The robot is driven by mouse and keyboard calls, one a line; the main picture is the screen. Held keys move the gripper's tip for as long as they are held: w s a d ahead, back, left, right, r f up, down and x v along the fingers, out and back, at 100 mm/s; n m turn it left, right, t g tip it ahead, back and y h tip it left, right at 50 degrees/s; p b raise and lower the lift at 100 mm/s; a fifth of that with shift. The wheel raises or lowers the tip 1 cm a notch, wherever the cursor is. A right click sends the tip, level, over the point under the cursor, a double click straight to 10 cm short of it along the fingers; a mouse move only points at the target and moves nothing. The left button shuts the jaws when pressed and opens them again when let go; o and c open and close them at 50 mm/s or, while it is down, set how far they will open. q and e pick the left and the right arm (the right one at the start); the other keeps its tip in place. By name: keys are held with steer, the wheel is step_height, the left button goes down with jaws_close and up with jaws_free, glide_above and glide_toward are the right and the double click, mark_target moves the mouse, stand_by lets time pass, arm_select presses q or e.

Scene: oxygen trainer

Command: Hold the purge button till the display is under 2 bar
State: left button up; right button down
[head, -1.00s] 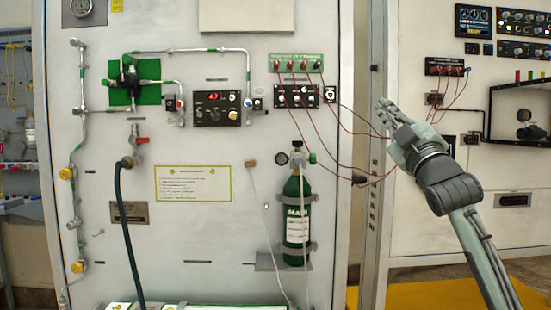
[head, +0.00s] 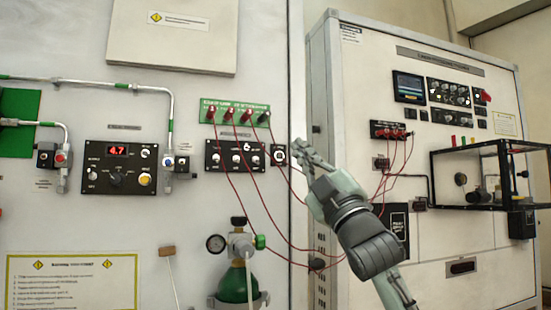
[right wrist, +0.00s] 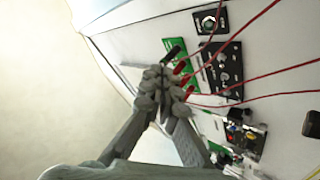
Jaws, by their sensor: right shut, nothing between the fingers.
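The black control panel (head: 119,167) is on the white wall board at the left of the head view. Its red display (head: 117,150) reads 4.7. A yellow button (head: 145,180) sits at the panel's lower right; its label is too small to read, so I cannot confirm that it is the purge button. My right gripper (head: 299,150) is shut and empty, well to the right of this panel, near the board's right edge. In the right wrist view, the shut fingers (right wrist: 164,75) show in front of the board and touch no visible button. My left gripper is out of view.
Red cables (head: 262,190) hang from the green socket strip (head: 234,112) and pass near my right gripper. A green bottle (head: 238,282) with a gauge stands below. A second trainer cabinet (head: 455,235) with a black frame is at right.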

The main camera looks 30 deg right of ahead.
mark_target(280, 156)
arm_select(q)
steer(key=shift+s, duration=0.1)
arm_select(e)
steer(key=shift+s, duration=0.1)
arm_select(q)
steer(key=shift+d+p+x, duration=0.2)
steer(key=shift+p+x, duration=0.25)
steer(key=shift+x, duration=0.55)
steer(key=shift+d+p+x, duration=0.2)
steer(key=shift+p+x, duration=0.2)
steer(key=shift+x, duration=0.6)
arm_select(e)
steer(key=shift+w+d, duration=0.35)
steer(key=shift+w, duration=1.1)
steer(key=shift+w+d, duration=0.35)
steer(key=shift+w, duration=1.15)
steer(key=shift+w+d, duration=0.35)
steer(key=shift+w, duration=1.1)
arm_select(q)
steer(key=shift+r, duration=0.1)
arm_select(e)
steer(key=shift+w, duration=0.1)
steer(key=shift+w+d, duration=0.1)
steer(key=shift+w, duration=0.15)
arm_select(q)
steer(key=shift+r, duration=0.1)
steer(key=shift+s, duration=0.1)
